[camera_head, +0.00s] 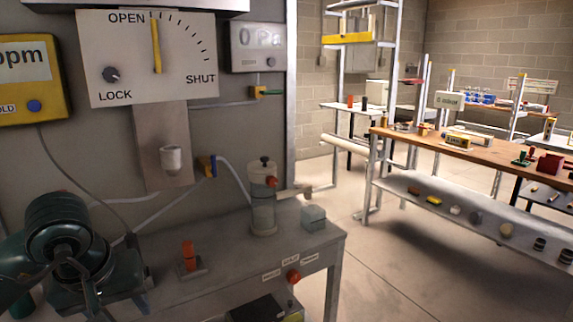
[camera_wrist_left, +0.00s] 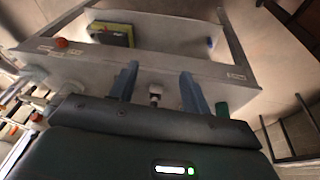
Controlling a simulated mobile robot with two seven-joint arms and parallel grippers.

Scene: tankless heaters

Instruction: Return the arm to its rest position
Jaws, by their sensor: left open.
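My left arm (camera_head: 68,245) comes in at the lower left of the head view, in front of the grey panel and beside the metal bench (camera_head: 225,245). In the left wrist view, the two blue-grey fingers of my left gripper (camera_wrist_left: 158,82) stand wide apart with nothing held between them. A small metal knob (camera_wrist_left: 155,95) shows between the fingers in the picture; I cannot tell how far beyond them it is. The fingertips are mostly hidden in the head view. My right gripper is in neither view.
The bench bears an orange switch (camera_head: 188,256), a clear cylinder (camera_head: 263,205) and a grey block (camera_head: 314,218). A dial board (camera_head: 150,60) and a yellow meter (camera_head: 33,78) hang on the panel. Open floor (camera_head: 345,260) separates the bench from a wooden-topped table (camera_head: 480,150).

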